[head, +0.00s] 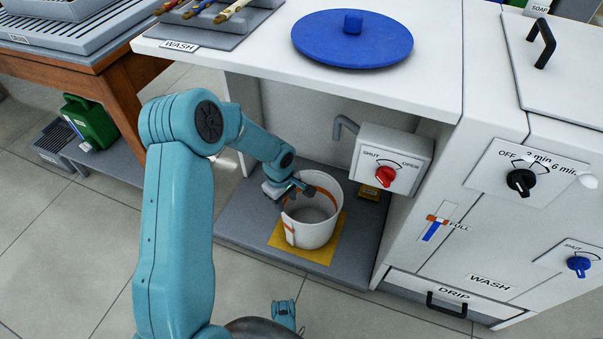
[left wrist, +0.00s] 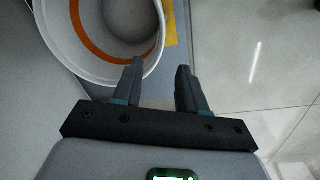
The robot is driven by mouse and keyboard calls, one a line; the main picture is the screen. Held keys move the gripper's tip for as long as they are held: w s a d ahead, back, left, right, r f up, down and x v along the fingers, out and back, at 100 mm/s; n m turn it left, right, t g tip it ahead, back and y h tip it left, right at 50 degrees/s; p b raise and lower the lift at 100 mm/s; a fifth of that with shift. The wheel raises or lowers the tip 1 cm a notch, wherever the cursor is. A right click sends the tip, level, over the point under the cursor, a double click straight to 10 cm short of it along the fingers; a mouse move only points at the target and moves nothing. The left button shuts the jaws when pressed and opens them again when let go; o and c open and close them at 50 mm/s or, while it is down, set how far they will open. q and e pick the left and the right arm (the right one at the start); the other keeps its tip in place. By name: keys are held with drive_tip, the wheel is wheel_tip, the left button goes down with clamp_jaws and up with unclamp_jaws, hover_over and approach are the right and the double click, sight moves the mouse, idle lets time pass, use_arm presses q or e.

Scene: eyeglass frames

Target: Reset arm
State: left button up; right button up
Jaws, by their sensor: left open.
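My left gripper (head: 300,191) is open and empty at the back left rim of a white bucket (head: 312,233) in the head view. The bucket stands upright on a yellow mat (head: 324,253) on the low grey shelf and has an orange line inside. In the left wrist view, my left gripper (left wrist: 161,68) shows its two fingers spread apart. The left finger overlaps the rim of the bucket (left wrist: 88,70); the right finger lies outside it. I cannot tell whether a finger touches the rim.
A tap box with a red knob (head: 385,175) hangs right of the bucket. The white worktop (head: 250,60) overhangs the shelf and carries a blue lid (head: 353,45). A green can (head: 90,120) stands at left. Tiled floor (head: 60,235) is free in front.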

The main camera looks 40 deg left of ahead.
use_arm(q)
drive_tip(key=s+d+r+m+h+p, duration=0.2)
drive_tip(key=s+d+r+m+p, duration=0.2)
drive_tip(key=d+r+p, duration=0.55)
drive_tip(key=s+d+r+m+h+p, duration=0.2)
drive_tip(key=s+d+r+m+p, duration=0.35)
drive_tip(key=p, duration=0.65)
drive_tip(key=s+d+r+m+p, duration=0.2)
drive_tip(key=s+d+r+p, duration=0.1)
drive_tip(key=r+p, duration=0.3)
drive_tip(key=s+d+r+m+p, duration=0.2)
drive_tip(key=s+d+r+p, duration=0.2)
drive_tip(key=s+r+p, duration=0.2)
drive_tip(key=shift+d+r+m+g+p, duration=0.3)
drive_tip(key=shift+r+p, duration=0.35)
drive_tip(key=shift+p, duration=0.35)
use_arm(e)
wheel_tip(320, 180, up, 35)
drive_tip(key=s+a+g, duration=0.1)
drive_tip(key=s, duration=0.1)
drive_tip(key=shift+s+a+n, duration=0.25)
drive_tip(key=shift+s+n, duration=0.05)
use_arm(q)
drive_tip(key=shift+s, duration=0.1)
use_arm(e)
drive_tip(key=shift+f, duration=0.1)
use_arm(q)
drive_tip(key=shift+a, duration=0.15)
use_arm(e)
drive_tip(key=shift+a, duration=0.1)
